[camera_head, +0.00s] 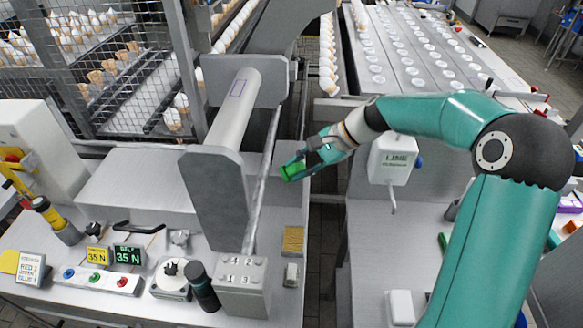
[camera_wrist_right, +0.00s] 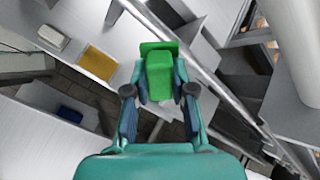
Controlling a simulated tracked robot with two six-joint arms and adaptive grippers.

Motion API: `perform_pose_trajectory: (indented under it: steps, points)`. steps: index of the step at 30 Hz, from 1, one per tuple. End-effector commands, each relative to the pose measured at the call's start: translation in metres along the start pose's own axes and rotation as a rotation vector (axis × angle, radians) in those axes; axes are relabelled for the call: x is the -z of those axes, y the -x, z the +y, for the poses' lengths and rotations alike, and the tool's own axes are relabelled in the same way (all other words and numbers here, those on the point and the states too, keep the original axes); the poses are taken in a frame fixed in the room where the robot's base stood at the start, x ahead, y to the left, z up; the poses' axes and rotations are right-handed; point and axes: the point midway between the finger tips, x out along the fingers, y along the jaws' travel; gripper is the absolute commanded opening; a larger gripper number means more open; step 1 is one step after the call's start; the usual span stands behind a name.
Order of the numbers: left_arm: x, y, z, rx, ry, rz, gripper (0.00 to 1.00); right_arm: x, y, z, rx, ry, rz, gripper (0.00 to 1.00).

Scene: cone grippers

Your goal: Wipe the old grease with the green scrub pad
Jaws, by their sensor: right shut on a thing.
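The green scrub pad (camera_head: 294,172) is in my right gripper (camera_head: 306,166), in the middle of the head view. In the right wrist view the pad (camera_wrist_right: 158,72) sits between the two fingers of the right gripper (camera_wrist_right: 159,92), which is shut on it. The gripper holds the pad by the grey machine frame, near a slanted metal rail (camera_head: 264,180). I cannot tell whether the pad touches a surface. No old grease can be made out in either view. My left gripper is not in view.
A grey roller (camera_head: 233,108) on an upright plate stands left of the gripper. A yellow-brown pad (camera_head: 293,240) lies on the near bench. The white LUBE box (camera_head: 393,160) is to the right. A dark floor gap (camera_head: 325,225) runs between the benches.

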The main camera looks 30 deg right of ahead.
Motion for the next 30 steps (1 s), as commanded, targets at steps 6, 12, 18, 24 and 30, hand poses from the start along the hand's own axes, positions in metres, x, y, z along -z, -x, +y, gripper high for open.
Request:
perform_pose_trajectory:
  steps: [6,12,18,24,30]
  points:
    - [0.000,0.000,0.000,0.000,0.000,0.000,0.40,0.000,0.000,0.000,0.000,0.000,0.000,0.00]
    - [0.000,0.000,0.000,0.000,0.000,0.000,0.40,0.000,0.000,0.000,0.000,0.000,0.000,0.00]
    - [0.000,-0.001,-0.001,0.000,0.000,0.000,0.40,0.000,-0.002,0.000,0.000,0.000,-0.001,0.00]
    - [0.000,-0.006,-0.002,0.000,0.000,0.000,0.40,0.001,-0.015,0.000,-0.001,0.001,-0.002,0.00]
    - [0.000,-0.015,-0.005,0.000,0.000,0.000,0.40,0.003,-0.037,-0.002,-0.002,0.000,-0.003,0.00]
